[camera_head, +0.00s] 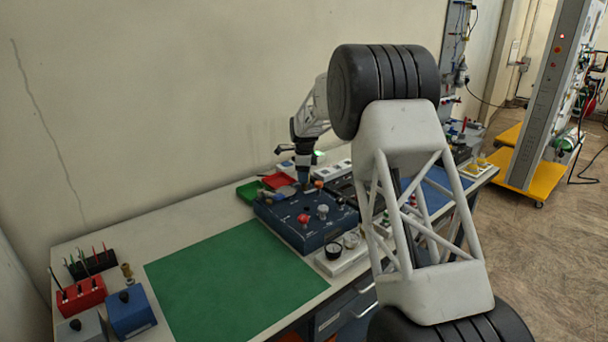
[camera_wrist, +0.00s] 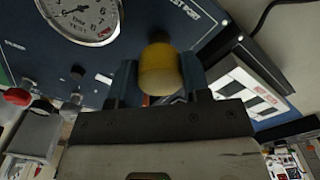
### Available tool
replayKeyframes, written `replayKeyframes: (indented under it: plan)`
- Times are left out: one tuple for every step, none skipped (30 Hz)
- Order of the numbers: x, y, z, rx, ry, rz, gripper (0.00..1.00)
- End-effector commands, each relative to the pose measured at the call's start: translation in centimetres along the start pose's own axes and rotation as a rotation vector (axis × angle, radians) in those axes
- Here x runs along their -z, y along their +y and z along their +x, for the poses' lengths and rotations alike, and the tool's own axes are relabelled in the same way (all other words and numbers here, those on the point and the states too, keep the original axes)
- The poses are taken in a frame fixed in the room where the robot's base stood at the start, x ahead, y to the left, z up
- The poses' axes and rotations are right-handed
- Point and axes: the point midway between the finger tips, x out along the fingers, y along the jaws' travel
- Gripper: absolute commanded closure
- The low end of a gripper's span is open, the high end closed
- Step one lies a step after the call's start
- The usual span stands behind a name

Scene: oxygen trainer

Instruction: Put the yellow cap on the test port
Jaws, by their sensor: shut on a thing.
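In the wrist view the yellow cap (camera_wrist: 160,70) sits between the two dark fingers of my gripper (camera_wrist: 160,78), which is shut on it. Beyond it is the dark blue trainer panel (camera_wrist: 135,40), with lettering ending in "PORT" just past the cap. The test port itself is not seen; the cap and fingers may hide it. In the head view my gripper (camera_head: 304,180) points down over the back part of the blue trainer box (camera_head: 275,218). The cap cannot be made out there. I cannot tell whether the cap touches the panel.
A round gauge (camera_wrist: 82,15) is on the panel, left of the cap in the wrist view. A red knob (camera_head: 304,218) and a paler knob (camera_head: 323,211) stand up from the box. The green mat (camera_head: 235,280) is clear.

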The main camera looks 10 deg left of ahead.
Motion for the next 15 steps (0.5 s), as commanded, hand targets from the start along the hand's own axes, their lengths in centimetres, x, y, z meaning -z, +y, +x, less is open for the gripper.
replayKeyframes:
  plan:
    - [0.0,0.0,0.1,0.000,0.000,0.000,0.78]
    - [0.0,0.0,0.2,0.000,0.000,0.000,0.78]
    - [0.0,0.0,0.3,0.000,0.000,0.000,0.78]
    - [0.0,0.0,0.3,0.000,0.000,0.000,0.78]
    - [0.0,0.0,0.4,-0.001,0.000,0.000,0.78]
    - [0.0,0.0,0.5,-0.001,0.000,0.000,0.78]
    - [0.0,0.0,0.6,-0.001,0.000,0.000,0.78]
    - [0.0,0.0,0.6,-0.001,0.000,0.000,0.78]
    - [0.0,0.0,0.7,-0.001,0.000,0.000,0.78]
    - [0.0,0.0,0.8,-0.001,0.000,0.000,0.78]
    - [0.0,0.0,0.8,-0.001,0.000,0.000,0.78]
    - [0.0,0.0,0.9,-0.001,0.000,0.000,0.78]
    - [0.0,0.0,1.0,-0.001,0.000,0.000,0.78]
    - [0.0,0.0,1.0,-0.001,0.000,0.000,0.78]
    - [0.0,0.0,1.1,-0.001,0.000,0.000,0.78]
